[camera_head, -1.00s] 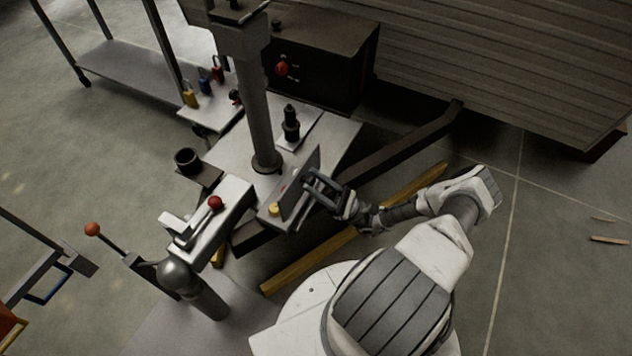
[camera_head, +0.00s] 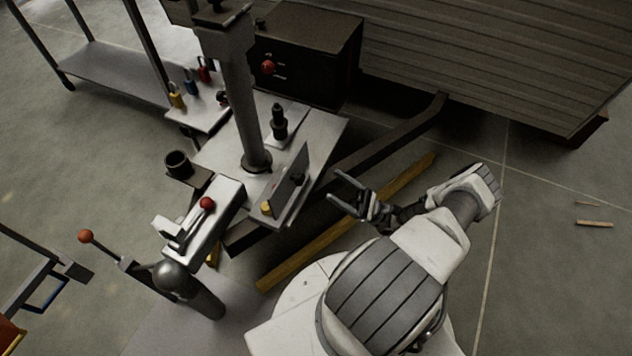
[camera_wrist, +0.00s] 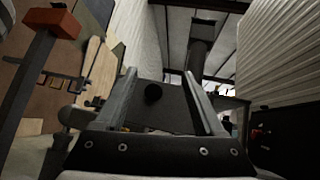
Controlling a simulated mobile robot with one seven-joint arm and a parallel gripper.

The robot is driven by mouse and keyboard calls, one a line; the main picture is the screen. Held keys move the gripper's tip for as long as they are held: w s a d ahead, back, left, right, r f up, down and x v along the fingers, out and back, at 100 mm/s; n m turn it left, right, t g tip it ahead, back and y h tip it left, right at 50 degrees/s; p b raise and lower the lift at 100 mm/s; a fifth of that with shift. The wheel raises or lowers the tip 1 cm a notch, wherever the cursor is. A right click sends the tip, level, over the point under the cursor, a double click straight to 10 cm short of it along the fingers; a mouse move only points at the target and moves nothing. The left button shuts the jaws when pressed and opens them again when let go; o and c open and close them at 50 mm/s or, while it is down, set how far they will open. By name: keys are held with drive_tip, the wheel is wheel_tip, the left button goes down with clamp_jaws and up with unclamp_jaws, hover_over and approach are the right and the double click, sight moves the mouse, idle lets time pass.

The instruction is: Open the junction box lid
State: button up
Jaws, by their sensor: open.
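A flat dark plate (camera_head: 292,178), which looks like the junction box lid, stands steeply tilted at the right edge of the metal deck. A small yellow knob (camera_head: 267,208) sits at its lower left. The box under the plate is hard to make out. My gripper (camera_head: 334,185) is open and empty, just right of the plate with a gap between them. In the wrist view, a grey panel (camera_wrist: 150,118) with a round black knob (camera_wrist: 152,92) shows between my open fingers (camera_wrist: 158,72); I cannot tell whether it is the same plate.
A thick post (camera_head: 245,110) rises from the deck. A grey box with a red knob (camera_head: 206,203) stands left of the plate. A black cabinet (camera_head: 305,55) is behind, and several padlocks (camera_head: 190,85) sit at the back left. Floor right of my arm is mostly clear.

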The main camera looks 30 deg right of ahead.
drive_tip(key=shift+s+d, duration=0.6)
drive_tip(key=shift+d, duration=0.2)
drive_tip(key=shift+s+d, duration=0.55)
drive_tip(key=shift+d, duration=0.25)
